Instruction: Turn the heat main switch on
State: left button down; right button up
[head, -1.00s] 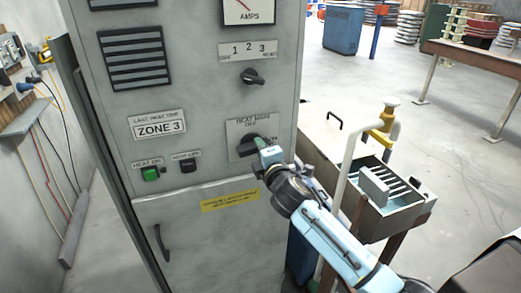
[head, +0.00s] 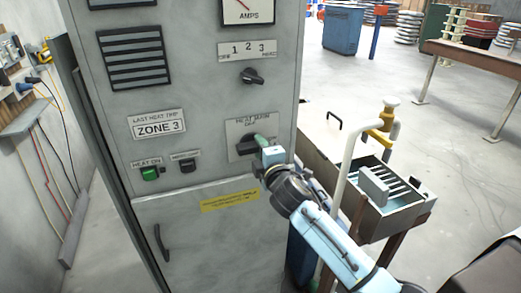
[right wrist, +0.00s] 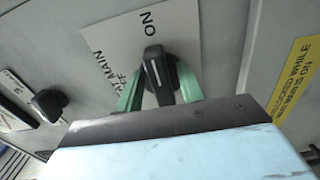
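The heat main switch (head: 244,148) is a black knob on the grey cabinet, on a label reading HEAT MAIN, OFF and ON. Its grip lies roughly sideways in the head view. In the right wrist view the knob (right wrist: 158,76), with a white line, has its long side along the direction of the ON mark. My right gripper (head: 262,142) is at the knob from the right. Its green fingers (right wrist: 159,85) stand spread on either side of the knob; contact is hard to tell. My left gripper is not in view.
A smaller selector knob (head: 251,76) sits above the switch. A green HEAT ON button (head: 149,174) and a black one (head: 187,166) are to the lower left. A yellow label (head: 229,201) is below. A trough with a pipe (head: 350,165) stands close at the right.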

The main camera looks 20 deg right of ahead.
dwell(0.3)
jog(key=s, duration=0.9)
jog(key=s+b, duration=0.1)
jog(key=s, duration=0.3)
jog(key=shift+s+d, duration=0.2)
jog(key=shift+d, duration=0.05)
